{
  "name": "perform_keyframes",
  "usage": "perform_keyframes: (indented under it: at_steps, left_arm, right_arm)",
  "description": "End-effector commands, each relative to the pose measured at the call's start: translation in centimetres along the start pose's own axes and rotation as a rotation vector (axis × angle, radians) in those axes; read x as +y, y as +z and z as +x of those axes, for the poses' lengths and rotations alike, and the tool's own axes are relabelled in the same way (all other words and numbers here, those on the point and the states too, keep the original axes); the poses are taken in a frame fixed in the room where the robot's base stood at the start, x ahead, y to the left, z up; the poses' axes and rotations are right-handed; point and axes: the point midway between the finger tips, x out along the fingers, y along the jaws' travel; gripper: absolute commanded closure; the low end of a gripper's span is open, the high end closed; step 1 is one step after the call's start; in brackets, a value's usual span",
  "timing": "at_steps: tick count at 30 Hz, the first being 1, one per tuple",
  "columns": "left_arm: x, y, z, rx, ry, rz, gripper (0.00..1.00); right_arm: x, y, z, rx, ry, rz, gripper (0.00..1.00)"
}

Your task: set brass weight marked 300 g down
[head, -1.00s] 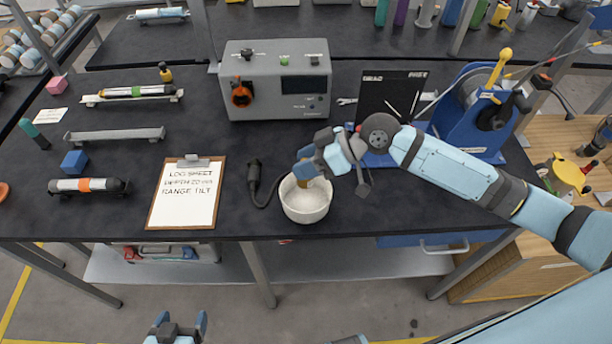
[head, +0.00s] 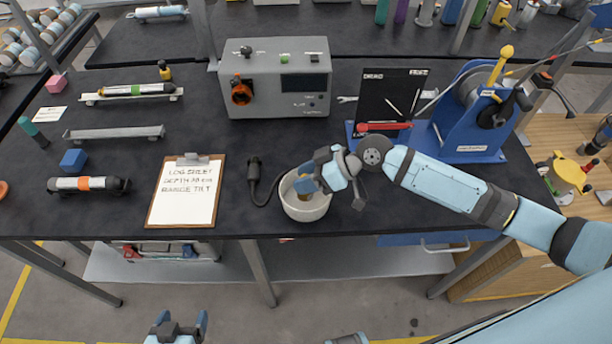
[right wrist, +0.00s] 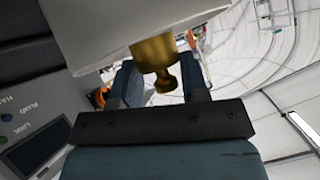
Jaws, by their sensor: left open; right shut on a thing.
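The brass weight (right wrist: 156,62) shows in the right wrist view, with its knob between the two blue fingers. My right gripper (head: 304,185) is shut on it. In the head view, the gripper is over and partly inside the pale round bowl (head: 305,211) at the bench's front edge. Only a small brassy patch shows below the fingers there; its marking cannot be read. Whether the weight touches the bowl's bottom cannot be told. My left gripper (head: 180,324) is open and empty, in front of the bench, low in the head view.
A clipboard (head: 152,205) lies left of the bowl, with a black cable connector (head: 254,173) between them. A grey instrument box (head: 278,80) stands behind. A blue reel stand (head: 470,125) and a black board (head: 388,98) are at the right. Bare bench lies around the metal rail (head: 115,133).

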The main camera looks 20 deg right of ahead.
Motion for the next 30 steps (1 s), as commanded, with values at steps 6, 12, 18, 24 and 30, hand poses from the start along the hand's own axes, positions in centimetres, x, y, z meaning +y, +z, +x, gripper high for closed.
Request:
perform_keyframes:
  at_steps: [6, 12, 18, 24, 30]
  left_arm:
    - [0.0, 0.3, 0.2, 0.000, 0.000, 0.000, 0.21]
    - [0.0, 0.3, 0.2, 0.000, 0.000, 0.000, 0.21]
    - [0.0, 0.3, 0.2, 0.001, 0.000, 0.000, 0.21]
    - [0.0, -0.9, -0.6, 0.000, 0.000, 0.000, 0.21]
    - [0.0, -0.2, 0.0, 0.006, 0.000, 0.000, 0.21]
  right_arm:
    - [0.1, 0.3, 0.2, 0.001, 0.000, 0.000, 1.00]
    - [0.1, 0.4, 0.2, 0.000, 0.000, 0.000, 0.33]
    - [0.1, 0.4, 0.2, 0.000, 0.000, 0.000, 0.33]
    - [-0.3, -0.9, -0.6, 0.000, 0.000, 0.000, 0.33]
    - [0.0, -0.3, -4.5, -0.004, 0.003, 0.000, 0.33]
